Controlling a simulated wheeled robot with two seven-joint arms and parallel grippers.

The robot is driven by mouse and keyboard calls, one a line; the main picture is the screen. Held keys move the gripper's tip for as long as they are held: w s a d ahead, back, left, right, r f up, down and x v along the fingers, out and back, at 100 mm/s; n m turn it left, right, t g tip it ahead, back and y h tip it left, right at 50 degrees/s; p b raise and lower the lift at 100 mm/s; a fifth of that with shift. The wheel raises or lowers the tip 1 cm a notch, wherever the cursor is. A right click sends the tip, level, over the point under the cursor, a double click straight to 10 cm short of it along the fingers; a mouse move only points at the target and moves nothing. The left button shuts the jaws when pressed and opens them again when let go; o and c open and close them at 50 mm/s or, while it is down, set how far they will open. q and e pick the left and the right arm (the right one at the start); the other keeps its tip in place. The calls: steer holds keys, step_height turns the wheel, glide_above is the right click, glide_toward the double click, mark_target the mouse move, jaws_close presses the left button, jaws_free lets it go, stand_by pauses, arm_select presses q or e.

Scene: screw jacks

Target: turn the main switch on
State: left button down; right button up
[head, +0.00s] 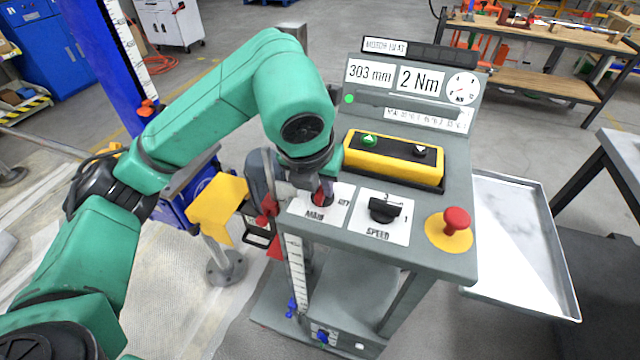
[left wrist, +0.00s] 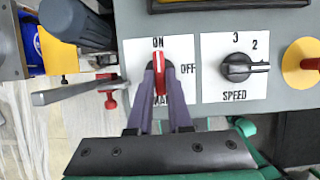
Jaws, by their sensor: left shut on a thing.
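The main switch is a red knob (left wrist: 158,68) on a white plate (left wrist: 182,90) marked ON at the top and OFF at the right in the left wrist view. Its red bar stands upright in that view, in line with the ON mark. My left gripper (left wrist: 160,75) is shut on the knob, one finger on each side. In the head view, the red knob (head: 323,194) is partly hidden by my left gripper, at the panel's left front. My right gripper is not in view.
Right of the switch sit a black SPEED knob (head: 384,208) and a red emergency button (head: 456,221) on yellow. Behind is a yellow button box (head: 395,158). The display (head: 415,80) reads 303 mm and 2 Nm. A metal tray (head: 515,235) stands at the right.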

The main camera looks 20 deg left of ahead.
arm_select(q)
steer(key=shift+r, duration=0.15)
steer(key=c, duration=0.8)
jaws_free()
steer(key=shift+c, duration=0.2)
steer(key=shift+s+r, duration=0.1)
steer(key=shift+r, duration=0.15)
steer(key=p+v, duration=0.1)
steer(key=v, duration=1.3)
steer(key=shift+p, duration=0.3)
steer(key=shift+s+f, duration=0.1)
